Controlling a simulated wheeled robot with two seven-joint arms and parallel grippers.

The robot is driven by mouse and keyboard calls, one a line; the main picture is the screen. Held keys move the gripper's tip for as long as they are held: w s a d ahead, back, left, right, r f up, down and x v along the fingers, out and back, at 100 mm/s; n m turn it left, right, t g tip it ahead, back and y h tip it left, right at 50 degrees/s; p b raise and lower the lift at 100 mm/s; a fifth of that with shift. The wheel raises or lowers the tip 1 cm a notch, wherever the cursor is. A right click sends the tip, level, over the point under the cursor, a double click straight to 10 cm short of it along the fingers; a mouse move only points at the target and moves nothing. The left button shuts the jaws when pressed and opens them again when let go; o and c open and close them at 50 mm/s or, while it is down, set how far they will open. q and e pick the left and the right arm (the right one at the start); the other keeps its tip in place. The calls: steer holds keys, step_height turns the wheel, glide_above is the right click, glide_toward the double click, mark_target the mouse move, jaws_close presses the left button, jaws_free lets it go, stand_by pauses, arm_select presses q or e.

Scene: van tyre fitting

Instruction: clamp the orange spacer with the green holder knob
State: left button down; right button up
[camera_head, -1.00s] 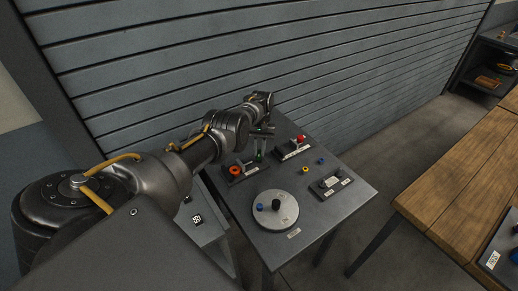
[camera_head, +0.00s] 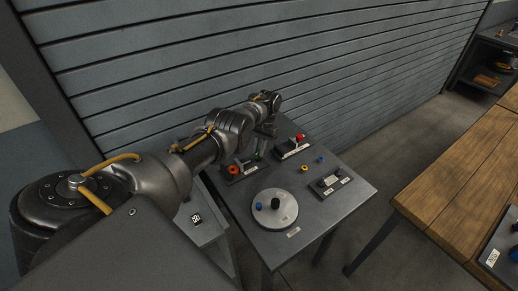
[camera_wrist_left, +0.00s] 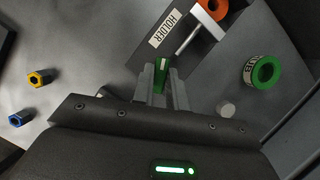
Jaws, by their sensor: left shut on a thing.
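The orange spacer (camera_head: 234,170) sits at the left end of the dark holder (camera_head: 245,176). In the left wrist view the orange spacer (camera_wrist_left: 214,6) is cut off by the top edge, and a pale rod of the holder points toward it. The green knob (camera_head: 258,157) is at the holder's right end and is partly hidden by my gripper. My left gripper (camera_head: 262,147) is above it, pointing down. In the left wrist view my left gripper (camera_wrist_left: 161,72) is shut on the green knob (camera_wrist_left: 162,66), beside the HOLDER label. My right gripper is not in view.
A fixture with a red knob (camera_head: 300,138) stands behind the holder. A round grey disc (camera_head: 282,218) and another small fixture (camera_head: 330,183) are nearer. Yellow (camera_wrist_left: 40,78) and blue (camera_wrist_left: 20,119) nuts lie loose. A green ring (camera_wrist_left: 262,72) lies right of the gripper.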

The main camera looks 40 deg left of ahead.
arm_select(q)
steer(key=shift+r, duration=0.1)
steer(key=c, duration=1.4)
jaws_free()
